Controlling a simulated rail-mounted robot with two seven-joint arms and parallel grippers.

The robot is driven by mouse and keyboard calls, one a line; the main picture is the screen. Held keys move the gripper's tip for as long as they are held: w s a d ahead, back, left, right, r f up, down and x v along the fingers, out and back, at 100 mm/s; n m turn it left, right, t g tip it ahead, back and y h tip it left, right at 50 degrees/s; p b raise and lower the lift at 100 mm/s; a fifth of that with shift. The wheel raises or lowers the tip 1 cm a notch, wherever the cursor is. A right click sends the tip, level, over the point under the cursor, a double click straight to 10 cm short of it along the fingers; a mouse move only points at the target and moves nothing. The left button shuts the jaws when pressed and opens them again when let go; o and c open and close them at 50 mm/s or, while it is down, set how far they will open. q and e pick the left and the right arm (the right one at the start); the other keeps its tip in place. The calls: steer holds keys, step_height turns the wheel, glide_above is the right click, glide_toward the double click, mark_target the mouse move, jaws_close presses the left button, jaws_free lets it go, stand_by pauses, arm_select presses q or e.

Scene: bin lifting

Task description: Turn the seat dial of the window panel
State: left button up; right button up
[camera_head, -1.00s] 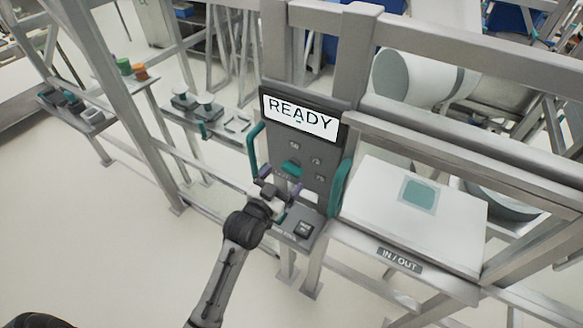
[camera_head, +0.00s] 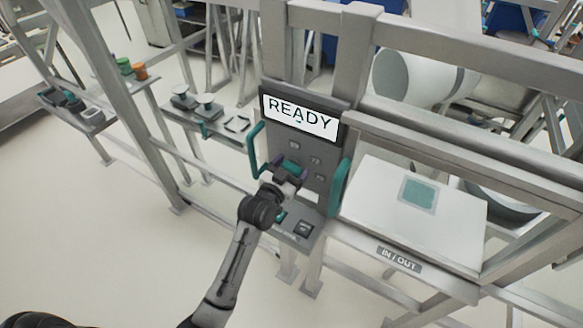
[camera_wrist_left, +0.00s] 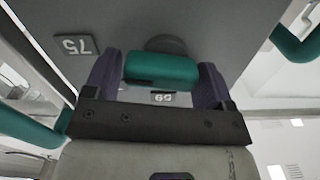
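The window panel (camera_head: 317,189) is a dark upright board with a READY screen on top. Its teal dial, a bar-shaped knob, shows clearly in the left wrist view (camera_wrist_left: 162,70); a label reading 59 is just below it there. In the head view my gripper partly covers the dial. My left gripper (camera_head: 288,168) is at the panel front. In the left wrist view its two purple fingers (camera_wrist_left: 158,82) stand apart, one on each side of the dial, very close to its ends. Whether they touch it is hard to tell. My right gripper is not in view.
Teal handles flank the panel on the left (camera_head: 254,150) and right (camera_head: 339,187). A small shelf with a button (camera_head: 303,229) juts out below. A white IN/OUT table (camera_head: 380,222) stands to the right. Metal rails surround the panel; the floor at left is clear.

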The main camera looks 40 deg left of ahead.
arm_select(q)
steer(key=c, duration=0.6)
steer(key=shift+r+n+p, duration=0.2)
steer(key=shift+n+p, duration=0.4)
steer(key=shift+p, duration=0.15)
steer(key=shift+a+n+p, duration=0.1)
steer(key=shift+n+p, duration=1.05)
steer(key=shift+n, duration=0.05)
steer(key=n+p, duration=0.1)
steer(key=n, duration=0.1)
steer(key=n+p, duration=0.2)
steer(key=n, duration=0.1)
steer(key=shift+s+a+n+p, duration=0.1)
steer(key=shift+a+n+p, duration=0.15)
steer(key=shift+n+p, duration=0.1)
steer(key=n+p, duration=0.1)
steer(key=n, duration=0.1)
steer(key=n+p, duration=0.1)
steer(key=n, duration=0.2)
steer(key=shift+a+f, duration=0.15)
steer(key=shift+a, duration=0.05)
steer(key=n+p, duration=0.1)
steer(key=n, duration=0.3)
steer(key=shift+a+f+n, duration=0.1)
steer(key=shift+f+n, duration=0.05)
steer(key=shift+n, duration=0.6)
steer(key=shift+f, duration=0.1)
